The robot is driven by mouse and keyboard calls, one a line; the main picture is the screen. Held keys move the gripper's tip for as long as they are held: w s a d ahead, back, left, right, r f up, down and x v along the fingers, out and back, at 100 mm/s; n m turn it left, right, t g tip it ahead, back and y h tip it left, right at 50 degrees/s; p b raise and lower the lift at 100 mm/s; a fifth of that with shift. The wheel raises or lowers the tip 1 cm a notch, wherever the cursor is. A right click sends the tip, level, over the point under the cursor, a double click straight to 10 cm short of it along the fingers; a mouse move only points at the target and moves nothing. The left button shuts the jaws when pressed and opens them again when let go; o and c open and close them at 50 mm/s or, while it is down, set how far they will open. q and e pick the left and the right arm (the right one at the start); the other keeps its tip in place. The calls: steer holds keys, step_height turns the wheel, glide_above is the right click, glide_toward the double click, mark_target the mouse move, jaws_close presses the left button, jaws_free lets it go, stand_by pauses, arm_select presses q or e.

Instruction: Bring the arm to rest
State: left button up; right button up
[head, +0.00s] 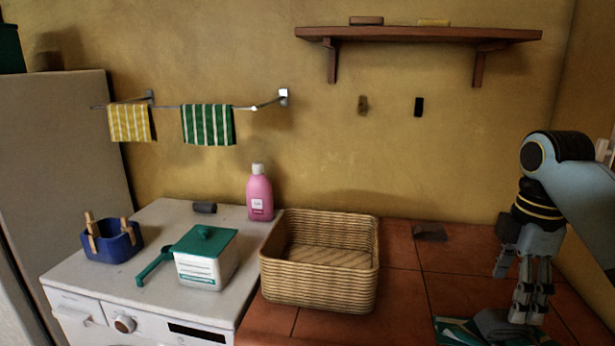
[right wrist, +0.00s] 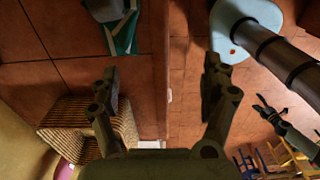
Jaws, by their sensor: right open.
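My right arm comes in at the right of the head view, with its gripper (head: 531,316) pointing down over the tiled counter, close to a folded cloth. In the right wrist view the two fingers of this gripper (right wrist: 160,85) stand wide apart, with nothing between them but the counter's edge and floor further off. What looks like my left gripper (right wrist: 284,118) shows small and dark at the right of the right wrist view; its jaws are too small to read. No left arm shows in the head view.
A green-and-white cloth (head: 455,330) with a grey item (head: 492,324) lies at the counter's front right. A wicker basket (head: 318,291) stands left of it. A white washer top (head: 155,222) carries a blue caddy (head: 112,246), a green-lidded box (head: 204,262) and a pink bottle (head: 259,197).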

arm_select(q)
step_height(320, 180, down, 15)
steer(key=s+b, duration=0.1)
steer(key=b, duration=1.3)
steer(key=shift+d+b, duration=0.2)
steer(key=shift+b, duration=0.15)
arm_select(e)
steer(key=s+a+f+m, duration=0.1)
steer(key=s+f+m, duration=0.4)
steer(key=s+f, duration=1)
steer(key=s+a+f+m, duration=0.1)
steer(key=s+f+m, duration=0.4)
steer(key=s+f, duration=1.1)
steer(key=s+a+f+m+t, duration=0.1)
steer(key=s+f+m, duration=0.4)
steer(key=s+f, duration=1)
step_height(320, 180, down, 15)
steer(key=shift+s+a+r+h, duration=0.15)
steer(key=shift+s+a+h, duration=0.2)
steer(key=shift+a, duration=0.2)
